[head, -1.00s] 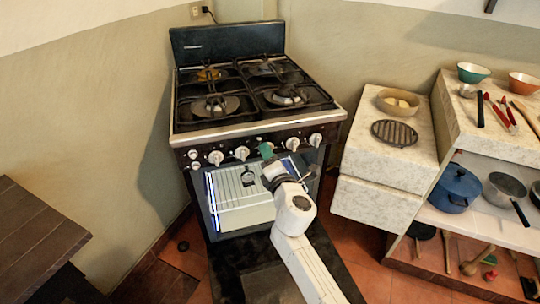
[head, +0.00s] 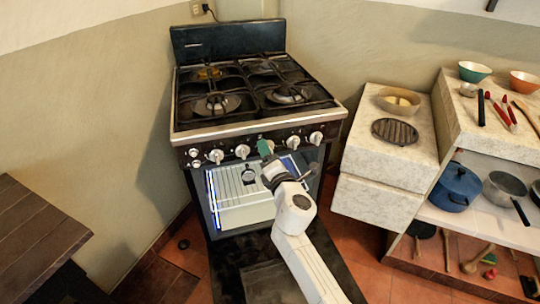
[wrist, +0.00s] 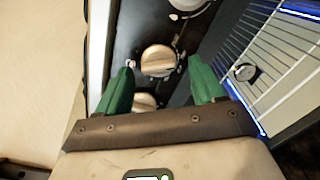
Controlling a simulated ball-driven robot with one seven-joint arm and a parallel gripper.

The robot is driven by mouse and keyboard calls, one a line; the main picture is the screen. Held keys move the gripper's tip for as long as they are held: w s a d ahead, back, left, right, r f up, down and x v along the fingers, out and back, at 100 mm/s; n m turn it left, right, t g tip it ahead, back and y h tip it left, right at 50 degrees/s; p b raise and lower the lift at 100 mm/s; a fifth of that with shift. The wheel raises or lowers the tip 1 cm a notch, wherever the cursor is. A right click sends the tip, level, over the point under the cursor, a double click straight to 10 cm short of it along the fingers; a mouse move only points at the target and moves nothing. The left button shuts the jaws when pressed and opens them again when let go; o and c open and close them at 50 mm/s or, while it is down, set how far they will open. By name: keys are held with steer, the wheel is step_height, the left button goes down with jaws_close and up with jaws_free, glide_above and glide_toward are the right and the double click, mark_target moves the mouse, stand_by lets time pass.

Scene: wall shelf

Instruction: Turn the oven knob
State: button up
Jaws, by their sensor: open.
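The stove front (head: 205,157) carries a row of several white knobs, one of them the knob (head: 242,151) just left of my gripper. My gripper (head: 264,150) is at the panel, near its middle, and its green finger hides part of the knobs there. In the wrist view the two green fingers of my gripper (wrist: 163,82) are apart and empty. A pale round knob (wrist: 158,60) shows just beyond and between the fingertips. Contact with any knob cannot be told.
The oven door (head: 230,262) hangs open under my arm, and a light rack (head: 240,205) shows inside the oven. A marble-fronted cabinet (head: 375,205) stands close on the right. A dark wooden table (head: 35,235) is at the left.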

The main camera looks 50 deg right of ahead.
steer(key=v, duration=1)
steer(key=shift+s+a, duration=0.2)
steer(key=shift+s, duration=0.15)
steer(key=shift+r, duration=0.1)
